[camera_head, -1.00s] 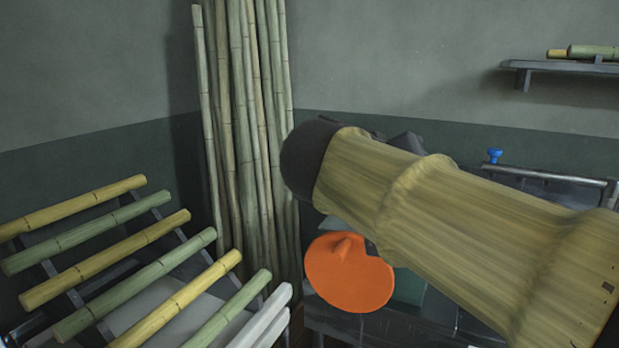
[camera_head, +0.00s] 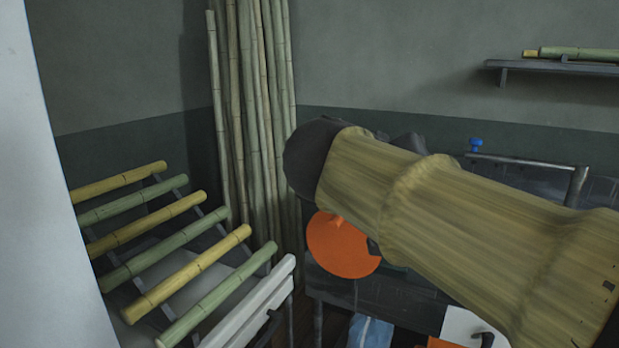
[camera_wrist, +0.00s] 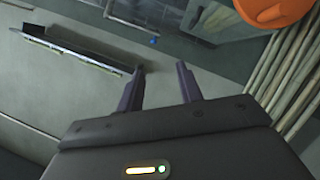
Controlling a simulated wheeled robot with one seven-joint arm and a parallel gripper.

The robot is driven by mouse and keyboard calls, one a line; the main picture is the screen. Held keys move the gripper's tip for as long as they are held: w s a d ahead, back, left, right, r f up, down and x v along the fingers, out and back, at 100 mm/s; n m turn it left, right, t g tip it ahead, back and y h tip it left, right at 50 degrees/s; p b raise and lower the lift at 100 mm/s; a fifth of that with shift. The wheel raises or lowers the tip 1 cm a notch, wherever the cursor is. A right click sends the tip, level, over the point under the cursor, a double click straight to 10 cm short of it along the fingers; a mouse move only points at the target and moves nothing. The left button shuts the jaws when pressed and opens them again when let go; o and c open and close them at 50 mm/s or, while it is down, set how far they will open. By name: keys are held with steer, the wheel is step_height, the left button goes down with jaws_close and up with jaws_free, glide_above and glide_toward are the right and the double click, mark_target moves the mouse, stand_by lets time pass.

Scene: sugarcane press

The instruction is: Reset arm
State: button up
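My gripper shows in the wrist view (camera_wrist: 160,75), its two dark fingers apart and nothing between them. In the head view, my arm, with a yellow-brown fibrous cover and a dark rounded joint at its left end, spans the middle and right. The gripper's fingers cannot be made out there. In the wrist view the gripper faces a grey wall area and is apart from everything seen.
A rack holds several yellow and green canes (camera_head: 185,287) at lower left. Tall canes (camera_head: 255,130) lean in the corner. An orange disc (camera_head: 342,245) hangs behind my arm. A shelf (camera_head: 555,67) is at upper right. A pale panel (camera_head: 45,190) fills the left edge.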

step_height(320, 180, down, 25)
steer(key=n+g+y+b, duration=0.2)
steer(key=n+g+y, duration=0.1)
steer(key=g+y, duration=0.2)
steer(key=s+d+f+m+g+y, duration=0.15)
steer(key=s+f, duration=0.35)
steer(key=f, duration=0.5)
steer(key=s+f+m+g+y, duration=0.1)
steer(key=s+f+g+y, duration=0.3)
steer(key=f, duration=0.6)
step_height(320, 180, up, 38)
steer(key=t+h+p, duration=0.1)
steer(key=t+p, duration=0.1)
steer(key=p, duration=3.5)
steer(key=shift+s+r, duration=0.15)
steer(key=shift+r, duration=0.05)
steer(key=shift+h, duration=0.25)
steer(key=shift+s+d, duration=0.1)
